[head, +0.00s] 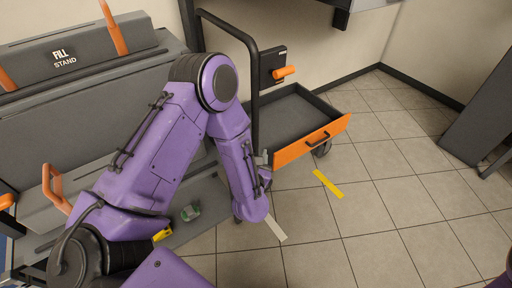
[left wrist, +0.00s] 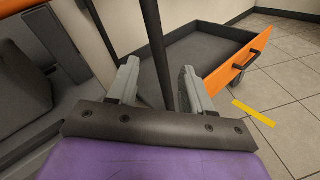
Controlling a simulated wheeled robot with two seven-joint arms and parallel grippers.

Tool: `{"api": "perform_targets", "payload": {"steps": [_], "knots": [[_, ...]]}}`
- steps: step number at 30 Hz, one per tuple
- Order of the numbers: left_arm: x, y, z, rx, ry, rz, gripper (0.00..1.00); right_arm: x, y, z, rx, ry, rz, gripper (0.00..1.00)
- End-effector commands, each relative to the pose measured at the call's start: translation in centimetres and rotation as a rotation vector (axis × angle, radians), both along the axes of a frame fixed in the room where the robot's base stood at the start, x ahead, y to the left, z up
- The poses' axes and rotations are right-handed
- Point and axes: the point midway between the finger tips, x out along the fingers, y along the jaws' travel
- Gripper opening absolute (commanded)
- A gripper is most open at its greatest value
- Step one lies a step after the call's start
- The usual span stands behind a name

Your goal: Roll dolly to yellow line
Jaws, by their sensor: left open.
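The dolly is a low dark tray (head: 290,112) with an orange front panel (head: 315,140) and a tall black push handle (head: 253,75). It also shows in the left wrist view (left wrist: 200,52). The yellow line (head: 328,184) is a short strip on the floor tiles in front of the dolly, apart from it. It shows at the right in the left wrist view (left wrist: 253,113). My left gripper (left wrist: 158,78) is open; the handle's upright post shows between its fingers, but I cannot tell how deep. In the head view my left forearm mostly hides this gripper (head: 262,162). My right gripper is out of view.
A pale strip (head: 275,228) lies on the floor. A dark panel (head: 478,110) stands at the right. The tiles between are clear.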

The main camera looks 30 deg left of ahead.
Motion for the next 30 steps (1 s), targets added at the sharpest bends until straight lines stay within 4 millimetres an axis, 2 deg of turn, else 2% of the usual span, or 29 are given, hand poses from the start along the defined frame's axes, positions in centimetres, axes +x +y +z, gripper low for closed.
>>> {"api": "perform_targets", "payload": {"steps": [1, 3, 6, 10, 18, 21, 30], "knots": [[0.7, 0.3, -0.8, -0.091, -0.107, 0.034, 0.50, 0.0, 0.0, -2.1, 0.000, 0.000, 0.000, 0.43], [1.3, 0.5, 0.0, -0.191, -0.220, 0.064, 0.50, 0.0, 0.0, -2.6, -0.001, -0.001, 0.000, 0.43], [1.9, 1.0, 0.7, -0.252, -0.289, 0.082, 0.50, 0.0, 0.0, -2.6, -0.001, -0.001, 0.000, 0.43], [3.6, 2.3, 1.0, -0.257, -0.294, 0.087, 0.50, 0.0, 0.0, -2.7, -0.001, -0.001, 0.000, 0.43], [8.4, 5.6, 0.9, -0.253, -0.290, 0.085, 0.50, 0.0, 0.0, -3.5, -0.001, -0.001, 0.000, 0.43], [9.5, 6.3, 0.8, -0.252, -0.287, 0.085, 0.50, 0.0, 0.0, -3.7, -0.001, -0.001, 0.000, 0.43], [10.2, 6.7, 0.9, -0.252, -0.284, 0.083, 0.50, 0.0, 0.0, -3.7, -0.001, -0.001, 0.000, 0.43]]}}
